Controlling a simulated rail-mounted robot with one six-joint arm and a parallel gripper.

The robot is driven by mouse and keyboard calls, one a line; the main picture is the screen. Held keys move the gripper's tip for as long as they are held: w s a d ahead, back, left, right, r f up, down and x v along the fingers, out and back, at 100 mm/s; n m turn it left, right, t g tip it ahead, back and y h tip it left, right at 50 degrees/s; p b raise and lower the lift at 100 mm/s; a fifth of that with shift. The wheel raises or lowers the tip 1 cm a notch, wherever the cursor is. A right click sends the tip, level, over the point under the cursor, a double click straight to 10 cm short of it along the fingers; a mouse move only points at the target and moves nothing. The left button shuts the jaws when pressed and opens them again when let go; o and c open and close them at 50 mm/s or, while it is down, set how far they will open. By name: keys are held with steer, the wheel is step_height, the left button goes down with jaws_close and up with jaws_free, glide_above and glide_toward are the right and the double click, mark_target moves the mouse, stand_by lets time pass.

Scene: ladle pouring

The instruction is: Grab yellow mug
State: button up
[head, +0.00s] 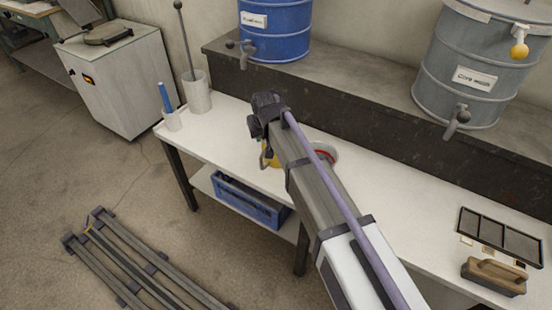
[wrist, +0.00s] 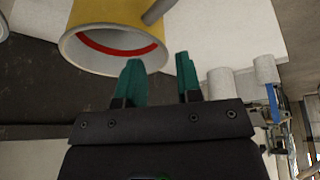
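The yellow mug (wrist: 115,14) fills the upper left of the wrist view, with a pale rim and a red band inside its mouth. Its handle (wrist: 158,9) reaches out to the right, above the gap between my fingers. My gripper (wrist: 158,70) has two teal fingers standing apart with nothing between them; the left fingertip is close to the mug's rim, and contact cannot be told. In the head view only a yellow piece of the mug (head: 268,159) shows on the white table beside my arm.
The white table (head: 400,190) holds a round red-and-white thing (head: 326,153) partly behind my arm, a grey cup with a rod (head: 197,94) and a wooden-handled block (head: 494,276). A blue drum (head: 276,30) and a grey drum (head: 470,75) stand on the dark ledge behind.

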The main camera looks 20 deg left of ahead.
mark_target(264, 146)
steer(key=b+x, duration=0.5)
steer(key=shift+f, duration=0.2)
steer(key=shift+r, duration=0.25)
jaws_close()
stand_by(0.9)
